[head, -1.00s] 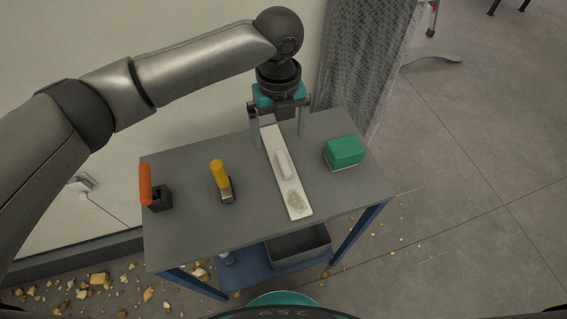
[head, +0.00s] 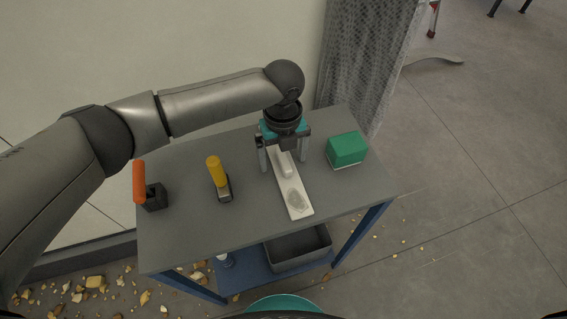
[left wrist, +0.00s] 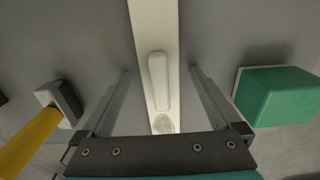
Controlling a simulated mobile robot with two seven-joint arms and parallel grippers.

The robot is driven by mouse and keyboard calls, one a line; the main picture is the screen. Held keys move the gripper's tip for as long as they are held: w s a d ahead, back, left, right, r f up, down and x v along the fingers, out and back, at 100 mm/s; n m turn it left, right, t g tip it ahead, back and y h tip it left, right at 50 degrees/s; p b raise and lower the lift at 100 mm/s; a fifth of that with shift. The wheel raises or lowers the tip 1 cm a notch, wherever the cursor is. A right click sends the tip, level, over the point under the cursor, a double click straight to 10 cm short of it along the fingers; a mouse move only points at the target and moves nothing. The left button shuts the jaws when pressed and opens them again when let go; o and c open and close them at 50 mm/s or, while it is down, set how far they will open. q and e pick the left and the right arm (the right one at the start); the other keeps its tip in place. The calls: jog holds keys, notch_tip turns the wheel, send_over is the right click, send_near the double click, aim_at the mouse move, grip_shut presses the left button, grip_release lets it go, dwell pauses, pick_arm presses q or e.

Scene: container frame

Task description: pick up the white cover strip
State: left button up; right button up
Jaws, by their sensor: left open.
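The white cover strip (head: 293,203) lies flat on the grey table top, with a raised pale bar along its middle and a grey oval patch at its near end. In the left wrist view the strip (left wrist: 155,25) runs up the middle between the two fingers. My left gripper (head: 284,168) points down over the strip, open, with one finger on each side of it. The fingers in the left wrist view (left wrist: 159,74) stand apart from the strip's edges. The strip's far part is hidden behind the gripper in the head view. My right gripper is not in view.
A green block (head: 346,148) stands close to the right of the strip. A yellow-handled tool (head: 215,172) and an orange-handled tool (head: 139,182) stand to the left on the table (head: 240,228). A grey bin (head: 298,250) sits on the lower shelf.

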pick_arm(q)
jog(key=shift+c, duration=0.3)
jog(key=shift+r, duration=0.1)
grip_shut()
